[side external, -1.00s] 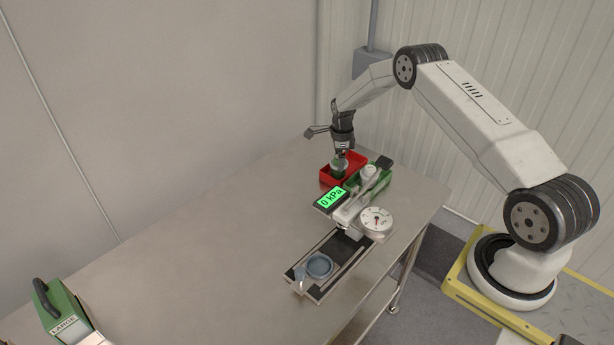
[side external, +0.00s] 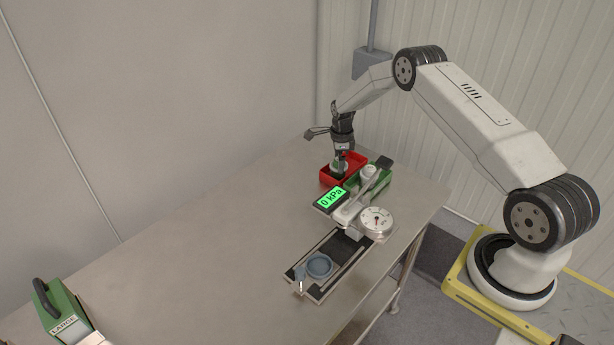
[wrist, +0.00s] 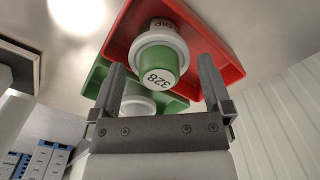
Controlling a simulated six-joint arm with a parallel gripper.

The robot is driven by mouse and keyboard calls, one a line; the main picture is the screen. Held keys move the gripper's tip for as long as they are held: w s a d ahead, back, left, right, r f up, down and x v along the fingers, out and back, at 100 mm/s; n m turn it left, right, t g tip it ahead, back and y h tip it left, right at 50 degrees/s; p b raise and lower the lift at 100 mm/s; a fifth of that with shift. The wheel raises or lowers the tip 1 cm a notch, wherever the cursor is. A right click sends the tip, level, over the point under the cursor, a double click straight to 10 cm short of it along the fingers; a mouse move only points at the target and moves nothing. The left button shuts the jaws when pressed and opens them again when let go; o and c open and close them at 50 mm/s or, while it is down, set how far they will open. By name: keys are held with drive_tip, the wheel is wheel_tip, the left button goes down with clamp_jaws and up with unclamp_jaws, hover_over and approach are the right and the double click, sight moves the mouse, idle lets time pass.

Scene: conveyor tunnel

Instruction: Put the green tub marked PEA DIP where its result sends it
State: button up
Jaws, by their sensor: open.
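The green tub with a white lid, its text partly readable as DIP and 328, sits in the red tray (side external: 328,178). The tub (side external: 338,170) is small and partly hidden by the fingers in the side view. In the wrist view the tub (wrist: 165,55) lies between the fingertips, with visible gaps on both sides. My gripper (side external: 340,160) is open over the red tray; its two fingers also show in the wrist view (wrist: 161,66). The display (side external: 331,199) reads 0 kPa on green.
A green tray (side external: 384,182) with a white-topped tub (side external: 369,173) stands beside the red tray. A round gauge (side external: 376,219) and a black-bedded rig with a blue-grey ring (side external: 319,266) stand in front. A green case marked LARGE (side external: 62,312) is front left.

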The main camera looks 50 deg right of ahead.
wheel_tip(320, 180, up, 12)
idle(0.6)
idle(0.4)
drive_tip(key=s+a+r+n+t, duration=0.1)
drive_tip(key=s+a+r+n, duration=0.25)
drive_tip(key=a+n, duration=0.4)
drive_tip(key=s+a+r+n, duration=0.3)
drive_tip(key=s+a+n, duration=0.2)
drive_tip(key=a+n, duration=0.25)
drive_tip(key=s+a+n, duration=0.4)
drive_tip(key=s+n, duration=0.2)
drive_tip(key=s, duration=0.1)
drive_tip(key=s+a+r+n+t, duration=0.1)
drive_tip(key=s+a+n, duration=0.4)
drive_tip(key=s, duration=0.3)
drive_tip(key=shift+s+a+n+t, duration=0.2)
drive_tip(key=shift+a+n+t, duration=0.1)
drive_tip(key=shift+n, duration=0.2)
